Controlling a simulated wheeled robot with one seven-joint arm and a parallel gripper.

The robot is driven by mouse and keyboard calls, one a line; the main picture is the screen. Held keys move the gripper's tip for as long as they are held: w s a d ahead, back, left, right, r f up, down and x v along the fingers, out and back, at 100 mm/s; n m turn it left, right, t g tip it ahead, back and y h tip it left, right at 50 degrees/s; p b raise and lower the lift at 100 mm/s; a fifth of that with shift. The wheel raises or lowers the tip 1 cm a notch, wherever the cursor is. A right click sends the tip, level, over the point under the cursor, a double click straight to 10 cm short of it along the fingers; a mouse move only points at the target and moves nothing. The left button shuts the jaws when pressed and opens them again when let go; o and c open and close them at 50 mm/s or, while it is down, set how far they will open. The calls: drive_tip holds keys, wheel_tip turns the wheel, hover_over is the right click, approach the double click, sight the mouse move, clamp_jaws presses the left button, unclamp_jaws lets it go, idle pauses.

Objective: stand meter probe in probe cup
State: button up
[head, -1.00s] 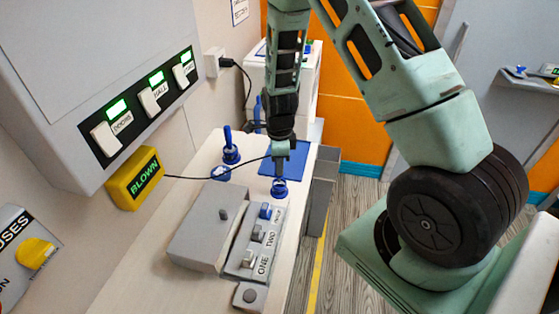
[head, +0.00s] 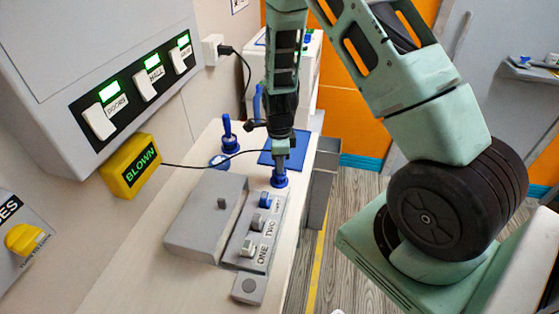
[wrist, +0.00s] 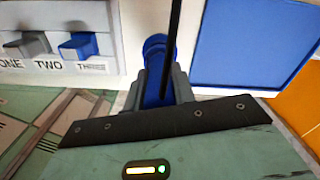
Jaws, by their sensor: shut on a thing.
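The yellow meter (head: 130,167) reads BLOWN and sits by the wall at left. Its black cable runs across the bench to my gripper (head: 280,158). My gripper points down and is shut on the blue meter probe, which shows between the fingers in the wrist view (wrist: 156,82).
A grey block with switches (head: 255,232) marked ONE and TWO lies in front of the cup. A blue mat (head: 296,157) lies behind it. A blue upright thing (head: 229,134) and a blue-rimmed ring (head: 219,162) stand left. The bench's right edge is close.

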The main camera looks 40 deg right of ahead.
drive_tip(key=shift+f, duration=0.3)
idle(0.4)
drive_tip(key=o, duration=1.1)
drive_tip(key=shift+c, duration=0.2)
